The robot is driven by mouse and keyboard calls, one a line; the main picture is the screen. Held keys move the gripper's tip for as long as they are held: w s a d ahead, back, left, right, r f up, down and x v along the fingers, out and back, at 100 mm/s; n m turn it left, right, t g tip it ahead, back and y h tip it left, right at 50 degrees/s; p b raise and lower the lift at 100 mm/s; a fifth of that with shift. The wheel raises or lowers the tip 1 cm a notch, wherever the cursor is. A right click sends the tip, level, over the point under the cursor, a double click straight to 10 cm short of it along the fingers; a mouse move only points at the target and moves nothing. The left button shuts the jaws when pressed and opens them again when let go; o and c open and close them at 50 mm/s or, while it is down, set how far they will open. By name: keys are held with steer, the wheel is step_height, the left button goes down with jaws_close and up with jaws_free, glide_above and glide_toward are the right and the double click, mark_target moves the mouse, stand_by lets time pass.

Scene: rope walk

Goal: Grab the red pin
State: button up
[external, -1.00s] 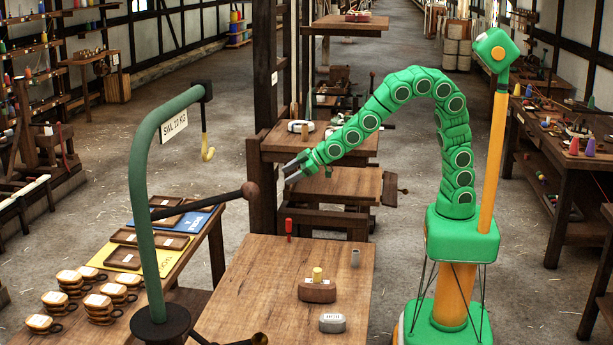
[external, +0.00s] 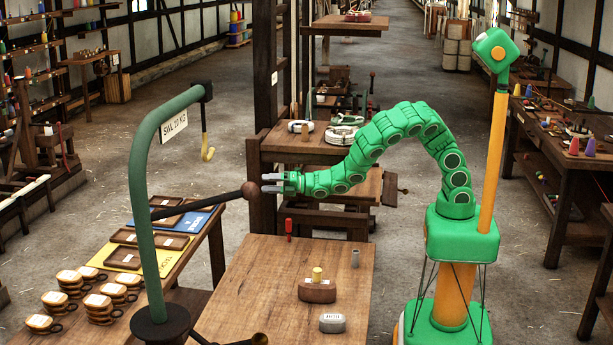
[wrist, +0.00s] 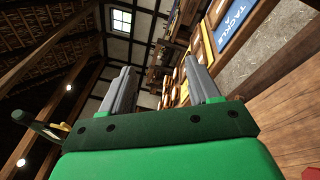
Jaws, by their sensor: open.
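The red pin (external: 289,229) stands upright near the far edge of the wooden table (external: 250,290) in the external view. A small bit of red shows at the lower right edge of the wrist view, and I cannot tell whether it is the pin. My gripper (external: 265,183) is open and empty, with its two grey fingers pointing left. It appears above and a little left of the pin in the picture, apart from it. The fingers also show in the wrist view (wrist: 160,90).
A green crane post (external: 142,210) with a dark ball-ended bar (external: 248,190) is at left. Wooden trays (external: 150,238) lie beyond it.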

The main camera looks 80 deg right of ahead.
mark_target(289, 231)
steer(key=s+a+f+n+g+y, duration=0.1)
steer(key=s+a+f+n+y, duration=0.1)
steer(key=f+n+y, duration=0.3)
steer(key=s+a+f+n+y, duration=0.1)
steer(key=s+a+f+n, duration=0.1)
steer(key=n, duration=0.5)
steer(key=s+d+f+n, duration=0.1)
steer(key=s+d+f, duration=0.1)
steer(key=f, duration=0.2)
steer(key=s+d+f+n+g, duration=0.1)
steer(key=d+f+n, duration=0.1)
steer(key=f, duration=0.3)
steer(key=s+d+f+n+g, duration=0.1)
steer(key=s+d+f+n, duration=0.1)
steer(key=f, duration=0.2)
steer(key=shift+s+d+f, duration=0.25)
steer(key=shift+s+f, duration=0.1)
steer(key=shift+f, duration=0.05)
steer(key=shift+x, duration=2.45)
steer(key=c, duration=1.1)
